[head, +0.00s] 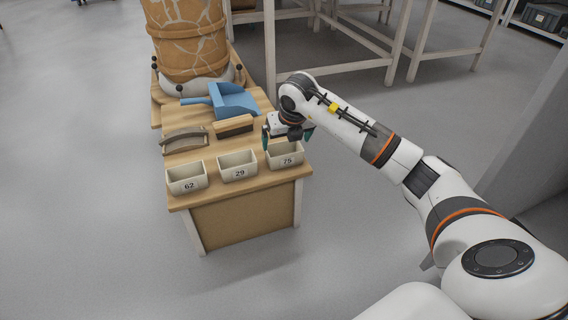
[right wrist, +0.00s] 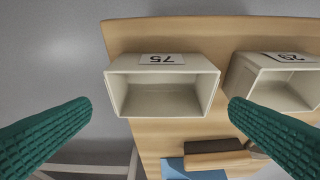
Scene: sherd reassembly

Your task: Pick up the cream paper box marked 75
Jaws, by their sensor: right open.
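The cream paper box marked 75 (head: 287,157) stands at the right front corner of the small wooden table in the head view. In the right wrist view the box (right wrist: 162,86) is upright, looks empty, and its label reads upside down. My right gripper (head: 290,137) is just above and behind this box in the head view. Its green fingers are spread wide in the right wrist view (right wrist: 160,128), one toward each side of the box, with nothing between them. My left gripper is in neither view.
The box marked 29 (head: 238,166) is close beside it, and the box marked 62 (head: 187,179) is further left. A brush (head: 234,126), a blue dustpan (head: 233,103) and a cracked clay vessel (head: 188,38) stand behind. The wooden table (head: 240,192) has a narrow bare front edge.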

